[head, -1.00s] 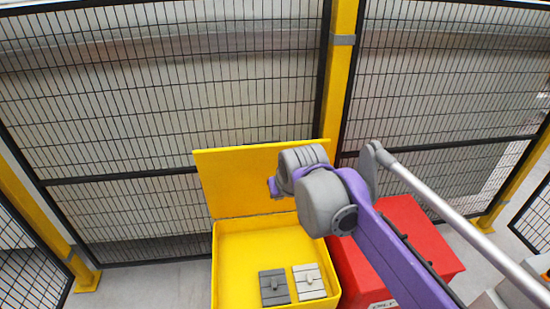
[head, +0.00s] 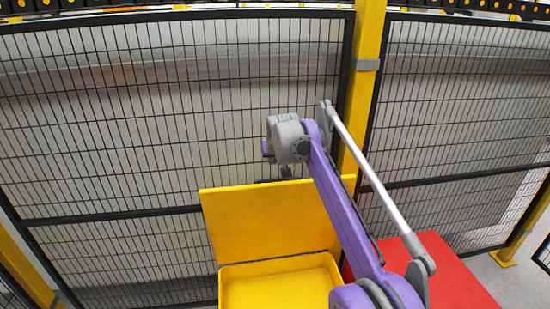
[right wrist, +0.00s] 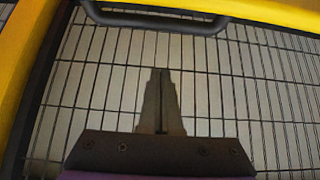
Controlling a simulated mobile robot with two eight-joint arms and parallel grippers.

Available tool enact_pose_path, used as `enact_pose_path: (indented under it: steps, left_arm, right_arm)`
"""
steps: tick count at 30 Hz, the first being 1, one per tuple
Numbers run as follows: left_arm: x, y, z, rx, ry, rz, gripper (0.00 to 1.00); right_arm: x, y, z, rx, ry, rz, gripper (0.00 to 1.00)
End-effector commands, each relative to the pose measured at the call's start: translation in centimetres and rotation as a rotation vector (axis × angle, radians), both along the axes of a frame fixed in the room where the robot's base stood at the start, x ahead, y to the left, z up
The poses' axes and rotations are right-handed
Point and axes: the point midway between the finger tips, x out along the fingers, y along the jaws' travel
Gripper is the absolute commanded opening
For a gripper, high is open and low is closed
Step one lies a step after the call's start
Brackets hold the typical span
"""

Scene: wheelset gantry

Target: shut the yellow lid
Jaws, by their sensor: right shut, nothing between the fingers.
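The yellow lid (head: 270,222) stands raised, tilted up at the back of the yellow box (head: 275,258). My right gripper (head: 287,172) is at the lid's top edge, past the middle, with the arm reaching over from the right. Its fingers are small and partly unclear there. In the right wrist view the gripper (right wrist: 162,75) is shut and empty, with its fingertips pointing toward a dark bar handle (right wrist: 150,18) and apart from it in the picture. My left gripper is not in view.
A mesh fence (head: 130,130) with a yellow post (head: 368,50) stands close behind the lid. A red box (head: 450,268) is right of the yellow box, partly behind my arm. Mesh also fills much of the right wrist view.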

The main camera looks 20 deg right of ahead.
Motion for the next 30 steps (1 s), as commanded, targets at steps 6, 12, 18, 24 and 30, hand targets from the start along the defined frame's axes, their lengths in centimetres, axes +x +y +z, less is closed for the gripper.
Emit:
enact_pose_path:
  steps: [6,12,18,24,30]
  left_arm:
    - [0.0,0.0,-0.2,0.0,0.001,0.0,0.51]
    - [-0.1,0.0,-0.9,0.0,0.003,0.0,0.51]
    - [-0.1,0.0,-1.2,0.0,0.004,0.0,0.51]
    - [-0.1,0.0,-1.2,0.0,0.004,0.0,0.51]
    - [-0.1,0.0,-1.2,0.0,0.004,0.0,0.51]
  right_arm:
    - [2.1,-0.5,-2.7,0.0,0.0,0.0,0.0]
    - [0.0,0.0,-3.4,0.0,0.001,0.0,0.0]
    - [-1.3,0.3,-3.8,0.0,0.001,0.0,0.0]
    - [-1.7,0.4,-3.9,0.0,0.0,0.0,0.0]
    - [-1.7,0.4,-3.9,0.0,0.0,0.0,0.0]
